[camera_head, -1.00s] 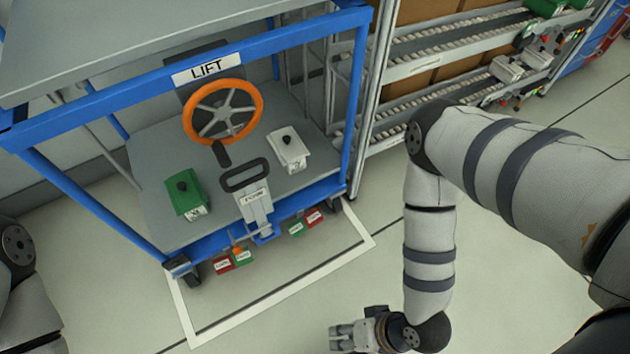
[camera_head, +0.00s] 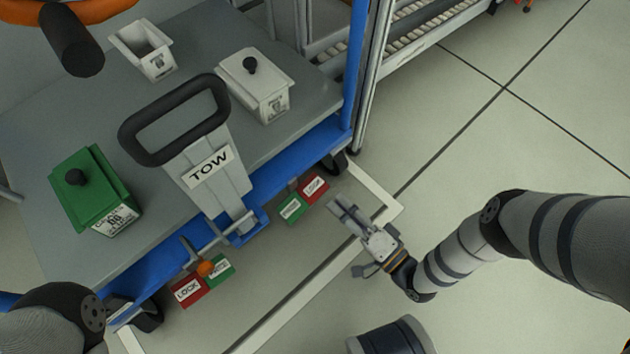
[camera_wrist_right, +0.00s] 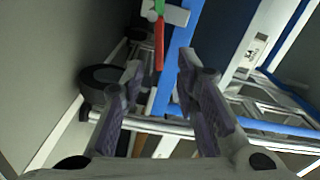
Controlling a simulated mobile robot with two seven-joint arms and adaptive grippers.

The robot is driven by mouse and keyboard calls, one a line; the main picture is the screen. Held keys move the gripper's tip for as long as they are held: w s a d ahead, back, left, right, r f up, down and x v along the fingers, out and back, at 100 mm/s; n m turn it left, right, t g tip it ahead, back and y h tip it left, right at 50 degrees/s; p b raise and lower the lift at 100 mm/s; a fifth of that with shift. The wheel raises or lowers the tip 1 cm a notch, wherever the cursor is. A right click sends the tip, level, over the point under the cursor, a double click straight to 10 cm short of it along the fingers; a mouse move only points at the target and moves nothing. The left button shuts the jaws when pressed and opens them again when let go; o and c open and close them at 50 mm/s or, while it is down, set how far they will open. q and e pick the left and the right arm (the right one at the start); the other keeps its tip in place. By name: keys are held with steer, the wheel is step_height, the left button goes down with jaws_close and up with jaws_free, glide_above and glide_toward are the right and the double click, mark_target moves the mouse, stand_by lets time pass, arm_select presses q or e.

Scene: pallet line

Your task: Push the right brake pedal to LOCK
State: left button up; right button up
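The right brake pedal has a red LOCK plate (camera_head: 314,187) and a green plate (camera_head: 291,208), low at the cart's (camera_head: 300,157) front edge, near its right wheel. In the right wrist view, a thin red and green piece (camera_wrist_right: 159,40), seemingly this pedal edge-on, shows beyond the fingers. My right gripper (camera_head: 342,207) is just right of the pedal in the head view, apart from the plates. The right wrist view shows its two fingers (camera_wrist_right: 160,84) spread with nothing between them. My left gripper is out of view; only part of my left arm shows.
The left pedal has a red LOCK plate (camera_head: 188,290) and a green plate (camera_head: 219,268), with an orange knob (camera_head: 205,268). The TOW handle (camera_head: 208,168) stands between the pedals. A caster (camera_head: 337,163) is near the right pedal. Floor at right is clear.

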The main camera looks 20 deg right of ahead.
mark_target(325, 192)
steer(key=b+x, duration=0.2)
steer(key=x, duration=0.6)
steer(key=shift+w, duration=0.1)
jaws_close()
